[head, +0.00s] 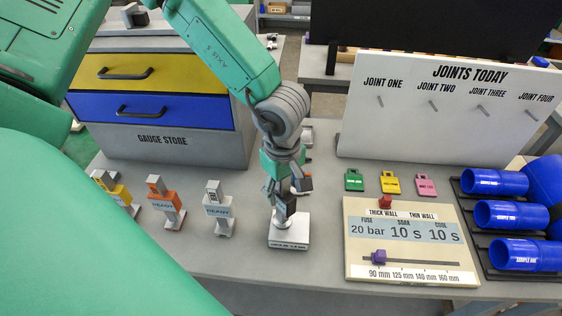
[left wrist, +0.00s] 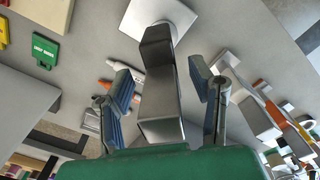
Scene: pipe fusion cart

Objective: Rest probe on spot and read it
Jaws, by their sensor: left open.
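My left gripper (head: 287,187) points down over a small silver block (head: 289,241) with a printed label too small to read. A dark grey upright piece (head: 285,206), which looks like the probe's body, stands over the block; a round pale part shows at its foot. In the left wrist view, my left gripper (left wrist: 165,95) is open, with one finger on each side of this grey piece (left wrist: 158,85) and gaps visible. The silver plate (left wrist: 160,18) lies beyond it. I cannot tell whether the tip touches the plate. My right gripper is not in view.
Labelled stands, one orange (head: 165,203) and one grey (head: 217,210), are left of the block. A cream panel (head: 405,275) with slider and readouts is right; coloured tags (head: 390,182) lie behind it. Blue sample pipes (head: 500,215) are far right. A drawer cabinet (head: 160,145) stands behind left.

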